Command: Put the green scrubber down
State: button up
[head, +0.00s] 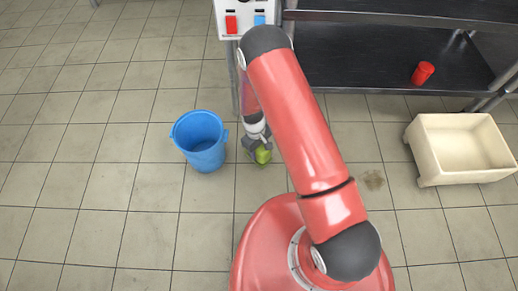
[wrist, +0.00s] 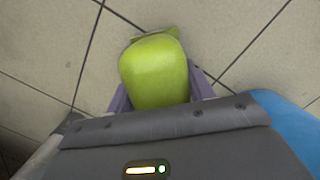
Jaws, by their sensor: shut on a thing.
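The green scrubber (wrist: 155,72) is yellow-green with a rounded body and a small flap at its far end. It sits between the two purple-grey fingers of my gripper (wrist: 160,95) in the wrist view, and tiled floor shows beyond it. In the head view the scrubber (head: 263,156) shows just below my gripper (head: 257,146), to the right of the blue bucket. My gripper is shut on it. I cannot tell whether the scrubber touches the floor.
A blue bucket (head: 201,142) stands just left of my gripper. A cream tub (head: 462,147) is at the right. A dark metal shelf (head: 375,58) at the back holds a red cup (head: 422,73). The left floor is clear.

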jog(key=shift+f, duration=0.1)
jog(key=o, duration=1)
